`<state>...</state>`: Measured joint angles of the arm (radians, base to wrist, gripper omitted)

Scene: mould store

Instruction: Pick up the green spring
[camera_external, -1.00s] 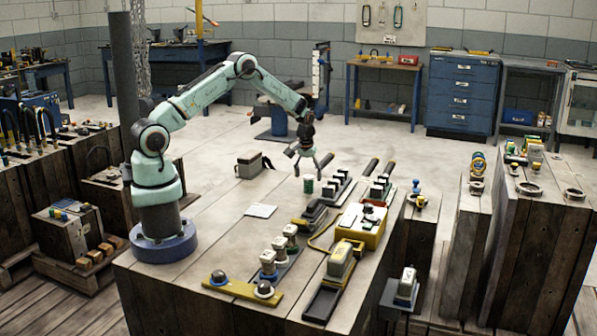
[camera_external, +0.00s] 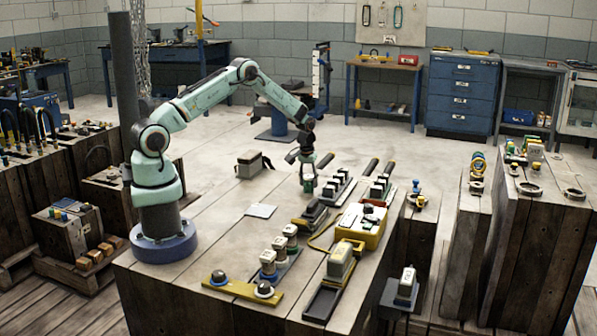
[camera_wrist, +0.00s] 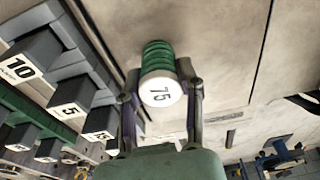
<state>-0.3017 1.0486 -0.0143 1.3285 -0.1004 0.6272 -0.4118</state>
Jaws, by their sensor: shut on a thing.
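The green spring (camera_wrist: 158,55) shows in the wrist view between the two fingers of my gripper (camera_wrist: 160,88). It has green coils and a white round end marked 75. My gripper is shut on it, with a finger against each side. In the external view my gripper (camera_external: 308,178) points down at the table, and the green spring (camera_external: 308,186) is a small green patch between its fingertips. The spring stands at the tabletop; I cannot tell whether it touches the wood.
A rack of dark numbered blocks (camera_external: 336,188) stands close to the right of the spring. A yellow box (camera_external: 362,228) and dark trays lie nearer the front. Bare wood surrounds the sheet.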

